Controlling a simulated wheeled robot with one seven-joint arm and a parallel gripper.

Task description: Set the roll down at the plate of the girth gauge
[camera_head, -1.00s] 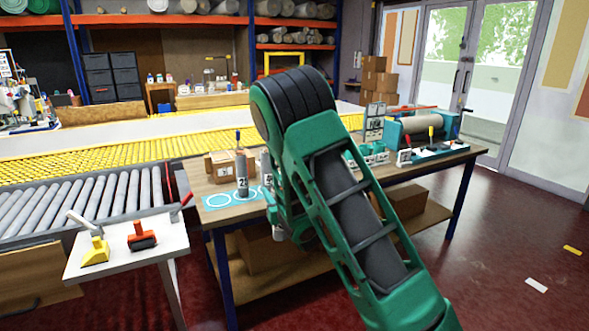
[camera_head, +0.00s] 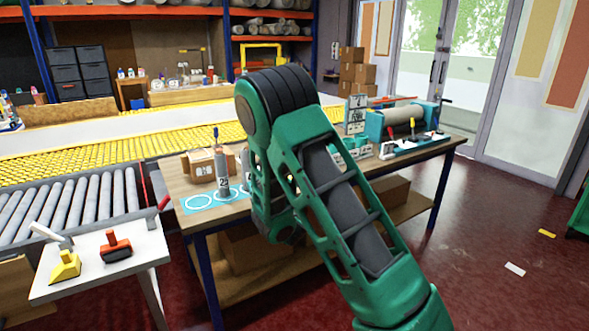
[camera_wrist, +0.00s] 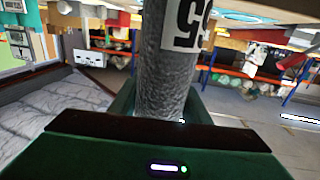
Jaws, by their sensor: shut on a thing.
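In the wrist view my gripper (camera_wrist: 163,118) is shut on a grey, rough-skinned roll (camera_wrist: 165,75) with a white label and black digits, partly cut off by the picture's top edge. In the head view my green arm hides the gripper and the held roll. A grey roll with a white number label (camera_head: 223,178) stands upright on a light-blue mat with white rings (camera_head: 197,203), at the workbench's left end. Another grey roll (camera_head: 245,165) stands behind it, partly behind my arm. I cannot make out which thing is the girth gauge's plate.
The workbench (camera_head: 190,182) also bears a cardboard box (camera_head: 203,166), a sign (camera_head: 356,115) and a teal machine with a grey roller (camera_head: 404,122). A white side table (camera_head: 90,275) with yellow and red tools stands front left, beside a roller conveyor (camera_head: 65,205).

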